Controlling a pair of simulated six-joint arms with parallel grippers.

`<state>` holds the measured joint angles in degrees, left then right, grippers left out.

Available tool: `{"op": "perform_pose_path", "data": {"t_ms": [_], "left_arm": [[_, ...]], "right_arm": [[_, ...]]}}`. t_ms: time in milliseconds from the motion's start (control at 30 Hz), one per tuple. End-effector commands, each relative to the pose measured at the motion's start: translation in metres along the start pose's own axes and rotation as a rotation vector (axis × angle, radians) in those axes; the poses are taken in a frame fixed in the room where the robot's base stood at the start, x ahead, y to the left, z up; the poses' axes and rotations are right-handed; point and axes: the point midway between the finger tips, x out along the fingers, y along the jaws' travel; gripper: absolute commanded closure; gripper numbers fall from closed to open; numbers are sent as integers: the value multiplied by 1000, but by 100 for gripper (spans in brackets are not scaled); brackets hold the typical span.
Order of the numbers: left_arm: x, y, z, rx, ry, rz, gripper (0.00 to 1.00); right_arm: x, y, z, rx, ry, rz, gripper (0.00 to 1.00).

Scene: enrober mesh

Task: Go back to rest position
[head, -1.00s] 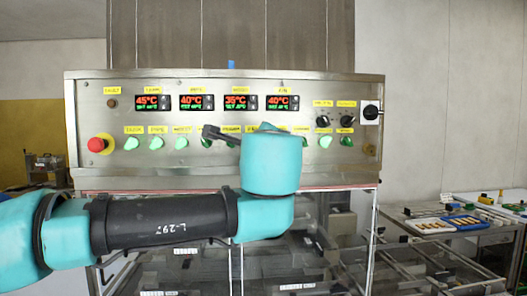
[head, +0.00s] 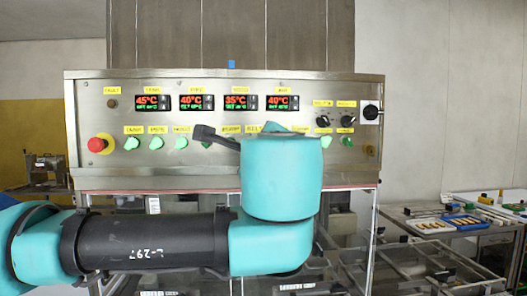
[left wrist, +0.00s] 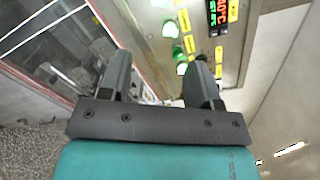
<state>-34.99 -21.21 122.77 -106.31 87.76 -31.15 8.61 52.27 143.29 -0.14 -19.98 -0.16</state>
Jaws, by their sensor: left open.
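My left arm comes in from the left in the head view, and its teal wrist stands in front of the control panel (head: 90,120). A dark piece of my left gripper (head: 214,136) shows beside the wrist; the rest is hidden behind it. In the left wrist view my left gripper (left wrist: 160,62) has its two dark fingers well apart, with nothing between them. Green buttons (left wrist: 170,28) and red displays (left wrist: 222,12) of the panel show beyond the fingers. My right gripper is in neither view.
The panel carries a red emergency knob (head: 97,145), several temperature displays (head: 236,102) and black rotary switches (head: 347,121). Below it is a metal frame with a mesh conveyor.

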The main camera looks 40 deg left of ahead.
Motion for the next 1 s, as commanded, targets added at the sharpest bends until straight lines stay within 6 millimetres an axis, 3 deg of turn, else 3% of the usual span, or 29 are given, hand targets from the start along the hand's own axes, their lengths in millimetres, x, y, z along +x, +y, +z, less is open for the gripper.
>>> {"op": "perform_pose_path", "data": {"t_ms": [433, 567, 667, 767, 1000], "left_arm": [[0, 0, -1, 1, 1, 1, 43], [3, 2, -16, 17, 30, 13, 43], [10, 7, -47, 45, 88, 40, 43], [18, 18, -94, 82, 178, 90, 43], [34, 77, -222, 141, 434, 294, 43]], "right_arm": [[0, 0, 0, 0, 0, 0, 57], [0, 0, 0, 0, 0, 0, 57], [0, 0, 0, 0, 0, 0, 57], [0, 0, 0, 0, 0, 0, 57], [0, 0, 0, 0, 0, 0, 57]]}}
